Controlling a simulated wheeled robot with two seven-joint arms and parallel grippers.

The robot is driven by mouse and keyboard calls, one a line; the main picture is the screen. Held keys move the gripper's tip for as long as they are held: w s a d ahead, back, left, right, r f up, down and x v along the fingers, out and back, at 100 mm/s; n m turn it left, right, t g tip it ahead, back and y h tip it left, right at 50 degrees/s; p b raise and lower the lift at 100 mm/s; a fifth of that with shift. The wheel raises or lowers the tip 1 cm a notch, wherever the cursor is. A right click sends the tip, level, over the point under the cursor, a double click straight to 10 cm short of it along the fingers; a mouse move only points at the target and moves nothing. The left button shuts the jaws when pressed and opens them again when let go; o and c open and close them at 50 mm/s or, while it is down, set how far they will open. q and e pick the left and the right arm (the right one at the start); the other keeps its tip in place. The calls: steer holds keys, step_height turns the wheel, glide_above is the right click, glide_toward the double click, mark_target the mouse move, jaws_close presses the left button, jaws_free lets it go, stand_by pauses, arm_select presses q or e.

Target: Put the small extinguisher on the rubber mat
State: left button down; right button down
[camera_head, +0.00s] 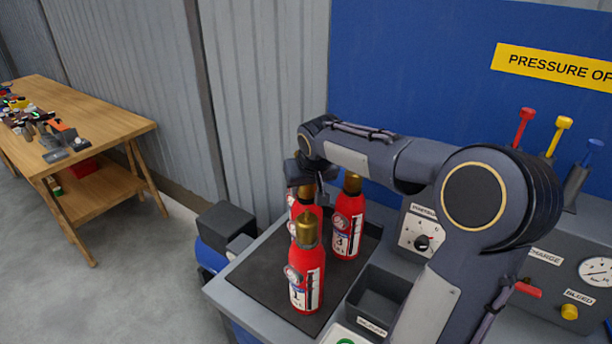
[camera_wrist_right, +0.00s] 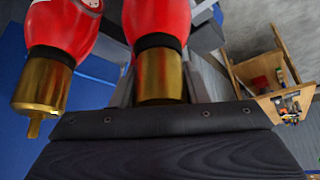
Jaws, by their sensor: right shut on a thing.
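Three red extinguishers with brass tops stand close together at the dark rubber mat (camera_head: 256,278) in the head view. One marked 1 (camera_head: 306,280) is in front, one marked 3 (camera_head: 347,224) is at the right. The third (camera_head: 297,207) is behind the front one, which hides its base, so I cannot tell whether it touches the mat. My right gripper (camera_head: 305,183) is shut on this third one near its brass neck. In the wrist view its brass top (camera_wrist_right: 160,76) sits between the fingers, with another extinguisher (camera_wrist_right: 66,30) beside it. My left gripper is out of view.
A grey bin (camera_head: 378,296) is right of the mat, near a dial panel (camera_head: 420,234). Red, yellow and blue levers (camera_head: 557,137) stand at the right. A wooden bench (camera_head: 95,125) with tools is far left. The mat's front left part is bare.

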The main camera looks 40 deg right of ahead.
stand_by(0.3)
steer(key=c, duration=0.8)
jaws_free()
steer(key=shift+f, duration=0.1)
steer(key=v, duration=1.2)
steer(key=shift+s+b, duration=0.2)
steer(key=shift+b, duration=0.2)
